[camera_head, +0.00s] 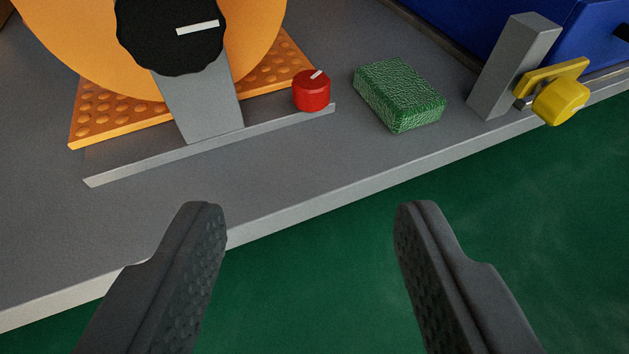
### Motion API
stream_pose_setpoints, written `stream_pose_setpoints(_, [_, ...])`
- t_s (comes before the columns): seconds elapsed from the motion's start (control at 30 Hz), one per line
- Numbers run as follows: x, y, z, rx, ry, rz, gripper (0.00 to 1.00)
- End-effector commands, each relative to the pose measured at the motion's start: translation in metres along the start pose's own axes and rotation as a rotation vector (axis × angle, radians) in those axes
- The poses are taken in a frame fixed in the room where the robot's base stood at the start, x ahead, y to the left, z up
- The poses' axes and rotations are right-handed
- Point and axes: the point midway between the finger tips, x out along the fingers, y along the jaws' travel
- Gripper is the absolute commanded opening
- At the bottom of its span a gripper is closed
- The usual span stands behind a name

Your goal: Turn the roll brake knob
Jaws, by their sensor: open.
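A black scalloped knob (165,42) with a white line sits in front of a large orange roll (80,50) at the upper left, and its top is cut off by the picture edge. Its white line lies nearly level, rising slightly to the right. A small red knob (311,92) with a pale mark stands by the right end of a grey bar. No label shows which knob is the roll brake. My gripper (310,212) is open and empty, its two dark fingers wide apart, below and apart from both knobs.
A grey upright (205,105) stands below the black knob, beside an orange dimpled plate (95,120). A green textured block (399,95) lies on the grey bench (330,160). At right are a grey post (510,65), a yellow knob (561,101) and a blue housing (460,25).

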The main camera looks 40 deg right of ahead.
Motion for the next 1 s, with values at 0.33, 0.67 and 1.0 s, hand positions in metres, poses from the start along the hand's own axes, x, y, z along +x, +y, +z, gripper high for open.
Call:
stream_pose_setpoints(0.33, [0.029,0.031,-0.014,-0.091,0.024,-0.125,0.49])
stream_pose_setpoints(0.67, [0.048,0.084,-0.023,-0.215,0.022,-0.421,0.49])
stream_pose_setpoints(1.0, [0.039,0.104,-0.020,-0.239,0.000,-0.578,0.49])
